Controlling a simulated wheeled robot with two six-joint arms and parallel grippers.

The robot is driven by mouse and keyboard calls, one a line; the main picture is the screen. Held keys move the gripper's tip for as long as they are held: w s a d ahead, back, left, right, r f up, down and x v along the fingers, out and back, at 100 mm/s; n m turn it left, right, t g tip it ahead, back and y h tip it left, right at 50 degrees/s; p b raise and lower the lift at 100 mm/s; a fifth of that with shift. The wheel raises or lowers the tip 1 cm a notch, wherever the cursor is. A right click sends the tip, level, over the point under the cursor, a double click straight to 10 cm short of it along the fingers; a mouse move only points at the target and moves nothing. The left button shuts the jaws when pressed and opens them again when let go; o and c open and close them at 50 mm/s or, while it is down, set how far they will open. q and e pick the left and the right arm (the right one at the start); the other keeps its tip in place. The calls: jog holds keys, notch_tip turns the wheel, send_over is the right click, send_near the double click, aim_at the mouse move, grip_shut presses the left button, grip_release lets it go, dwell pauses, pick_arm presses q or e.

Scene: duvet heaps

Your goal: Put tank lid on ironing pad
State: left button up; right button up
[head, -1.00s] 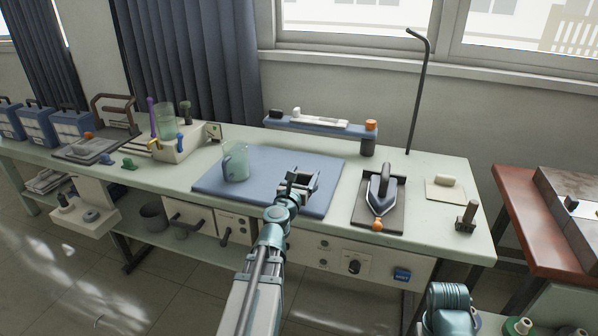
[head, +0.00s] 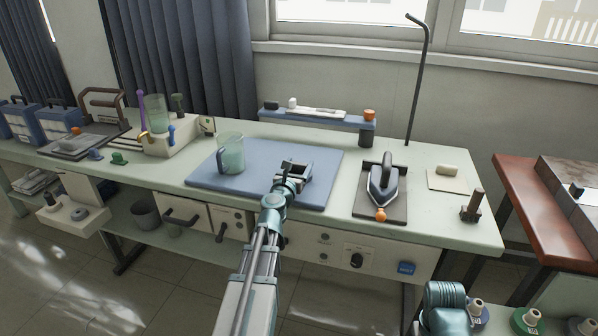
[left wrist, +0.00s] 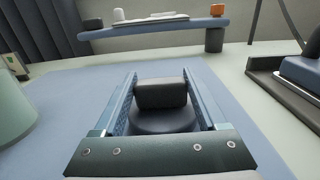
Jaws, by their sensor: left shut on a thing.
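My left gripper (head: 295,172) is over the right half of the blue ironing pad (head: 275,152). It is shut on a dark lid with a block-shaped grip, which I take to be the tank lid. The lid (left wrist: 160,105) shows between the two fingers in the left wrist view. The pad (left wrist: 75,95) spreads under and around it there. In the head view the gripper mostly hides the lid. I cannot tell whether the lid touches the pad. My right gripper is out of view.
A clear greenish jug (head: 230,157) stands on the pad's left part. An iron (head: 383,184) rests on a dark stand to the right. A blue shelf (head: 320,117) with small items runs behind the pad. A tall black rod (head: 417,85) rises at the back right.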

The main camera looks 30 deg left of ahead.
pick_arm(q)
jog(key=shift+r, duration=0.15)
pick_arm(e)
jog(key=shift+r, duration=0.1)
pick_arm(q)
jog(key=shift+f, duration=0.25)
jog(key=o, duration=1.4)
jog(key=shift+o, duration=0.2)
jog(key=shift+r, duration=0.2)
